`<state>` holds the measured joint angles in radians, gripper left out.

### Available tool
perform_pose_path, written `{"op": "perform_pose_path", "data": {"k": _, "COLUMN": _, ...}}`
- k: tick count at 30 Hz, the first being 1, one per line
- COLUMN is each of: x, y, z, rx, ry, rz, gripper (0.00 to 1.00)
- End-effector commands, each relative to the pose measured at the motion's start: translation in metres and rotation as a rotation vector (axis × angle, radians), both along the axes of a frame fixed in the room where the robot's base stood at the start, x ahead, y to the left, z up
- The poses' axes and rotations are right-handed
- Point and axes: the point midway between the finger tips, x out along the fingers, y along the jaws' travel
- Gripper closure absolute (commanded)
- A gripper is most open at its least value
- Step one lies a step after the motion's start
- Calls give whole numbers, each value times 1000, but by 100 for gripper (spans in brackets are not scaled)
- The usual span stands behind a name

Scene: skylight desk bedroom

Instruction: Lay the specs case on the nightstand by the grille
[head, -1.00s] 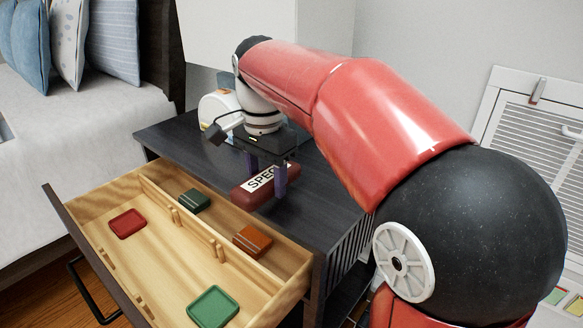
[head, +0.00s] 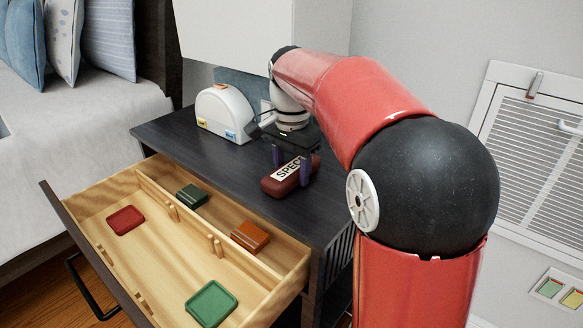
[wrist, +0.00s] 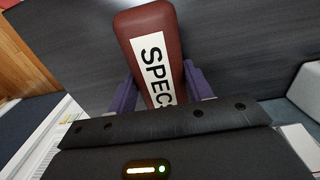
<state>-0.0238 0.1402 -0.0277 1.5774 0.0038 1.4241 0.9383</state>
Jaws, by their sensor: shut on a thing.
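The specs case (head: 283,181) is a dark red rounded box with a white label reading "SPEC". My gripper (head: 291,166) is shut on it, one purple finger on each side. In the head view the case is over the dark nightstand top (head: 240,170), close to its surface near the front right; I cannot tell whether it touches. The wrist view shows the case (wrist: 150,28) between the fingers (wrist: 160,92), its near end hidden by the gripper body. The white wall grille (head: 535,150) is to the right of the nightstand.
The nightstand drawer (head: 150,255) is open, holding a red tray (head: 125,220), a green tray (head: 211,304), a dark green box (head: 191,195) and an orange box (head: 250,236). A white rounded device (head: 222,112) stands at the back left of the top. The bed is left.

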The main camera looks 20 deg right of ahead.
Motion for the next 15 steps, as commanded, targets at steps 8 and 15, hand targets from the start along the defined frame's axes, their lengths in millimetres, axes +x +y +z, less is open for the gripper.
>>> {"op": "perform_pose_path", "data": {"k": 8, "x": 0, "y": 0, "z": -3, "rx": 0, "ry": 0, "rz": 0, "gripper": 36}}
{"op": "perform_pose_path", "data": {"k": 15, "x": 0, "y": 0, "z": -3, "rx": 0, "ry": 0, "rz": 0, "gripper": 28}}
